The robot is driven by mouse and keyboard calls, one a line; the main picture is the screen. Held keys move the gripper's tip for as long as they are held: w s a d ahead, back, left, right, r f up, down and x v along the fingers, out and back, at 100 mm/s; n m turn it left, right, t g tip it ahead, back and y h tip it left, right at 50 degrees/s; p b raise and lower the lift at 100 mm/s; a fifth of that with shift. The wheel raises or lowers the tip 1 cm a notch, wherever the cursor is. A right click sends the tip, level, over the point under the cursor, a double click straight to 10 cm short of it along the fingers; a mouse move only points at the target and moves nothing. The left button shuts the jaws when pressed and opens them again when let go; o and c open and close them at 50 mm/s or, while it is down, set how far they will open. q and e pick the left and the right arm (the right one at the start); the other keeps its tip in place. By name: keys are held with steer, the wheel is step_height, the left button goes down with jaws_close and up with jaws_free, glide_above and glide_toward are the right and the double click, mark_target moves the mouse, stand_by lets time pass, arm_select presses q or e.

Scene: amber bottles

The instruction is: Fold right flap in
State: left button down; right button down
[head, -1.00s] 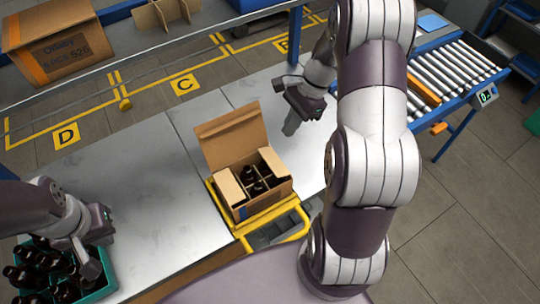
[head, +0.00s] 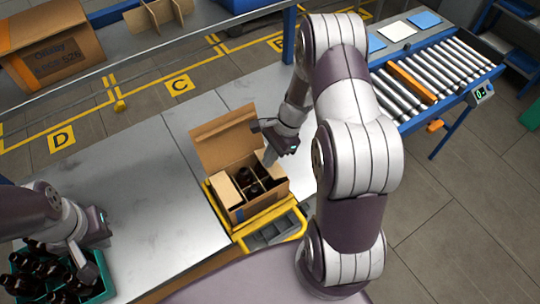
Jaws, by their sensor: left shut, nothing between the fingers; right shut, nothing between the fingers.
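An open cardboard box (head: 262,207) sits on a yellow-rimmed stand at the table's front edge. Its tall back flap (head: 222,145) stands up, leaning back. Inside are dividers and dark amber bottles (head: 252,190). The right flap is partly hidden by my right gripper, so its exact angle is unclear. My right gripper (head: 269,158) is shut and empty, pointing down at the box's right rear edge; I cannot tell whether it touches the cardboard. My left gripper (head: 90,271) is shut and empty over the right side of the teal crate (head: 103,287).
The teal crate at lower left holds several amber bottles (head: 35,268). Bare metal table (head: 140,200) lies between crate and box. A roller conveyor (head: 430,80) stands at the right.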

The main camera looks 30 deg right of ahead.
steer(key=shift+a+r+p, duration=0.1)
steer(key=shift+r+p, duration=0.05)
steer(key=shift+p, duration=0.2)
steer(key=shift+a+h+p, duration=0.25)
steer(key=shift+h+p, duration=0.2)
steer(key=shift+h, duration=0.15)
steer(key=shift+b+x, duration=0.65)
steer(key=shift+x, duration=0.35)
steer(key=shift+a, duration=0.3)
steer(key=shift+s, duration=0.1)
